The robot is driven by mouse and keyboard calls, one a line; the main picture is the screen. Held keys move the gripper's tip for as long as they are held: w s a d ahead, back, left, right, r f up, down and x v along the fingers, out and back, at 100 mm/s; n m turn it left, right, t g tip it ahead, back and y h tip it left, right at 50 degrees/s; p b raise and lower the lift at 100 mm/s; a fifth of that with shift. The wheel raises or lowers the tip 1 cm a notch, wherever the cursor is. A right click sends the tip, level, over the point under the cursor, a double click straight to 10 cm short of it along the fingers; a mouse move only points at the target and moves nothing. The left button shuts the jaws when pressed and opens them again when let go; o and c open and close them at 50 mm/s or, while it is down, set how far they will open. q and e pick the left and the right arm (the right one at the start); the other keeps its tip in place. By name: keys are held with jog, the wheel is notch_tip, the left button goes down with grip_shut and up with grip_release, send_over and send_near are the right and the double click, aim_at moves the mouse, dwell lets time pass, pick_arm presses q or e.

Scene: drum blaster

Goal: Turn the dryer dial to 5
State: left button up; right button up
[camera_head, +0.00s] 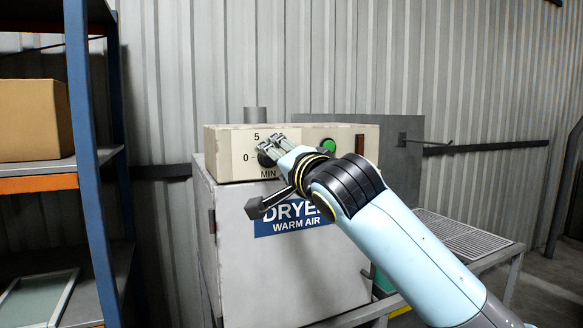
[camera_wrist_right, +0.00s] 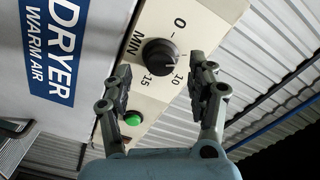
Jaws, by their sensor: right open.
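The dryer (camera_head: 290,255) is a pale cabinet with a cream control box on top. Its black round dial (camera_wrist_right: 159,56) sits on the cream panel (camera_wrist_right: 192,16), and 0, 10, 15 and MIN show around it. In the head view the 5 (camera_head: 257,136) shows above the dial and the 0 to its left. My right gripper (camera_head: 268,148) is at the dial and hides much of it there. In the right wrist view my right gripper (camera_wrist_right: 160,79) is open, one finger on each side of the dial, with gaps showing. I cannot read the dial's pointer. My left gripper is out of view.
A green button (camera_head: 328,146) is on the panel right of the dial. A blue-framed shelf (camera_head: 88,170) with a cardboard box (camera_head: 34,120) stands at the left. A wire rack table (camera_head: 468,236) is at the right. Corrugated wall stands behind.

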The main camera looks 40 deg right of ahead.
jog(key=v, duration=0.9)
jog(key=shift+s, duration=0.2)
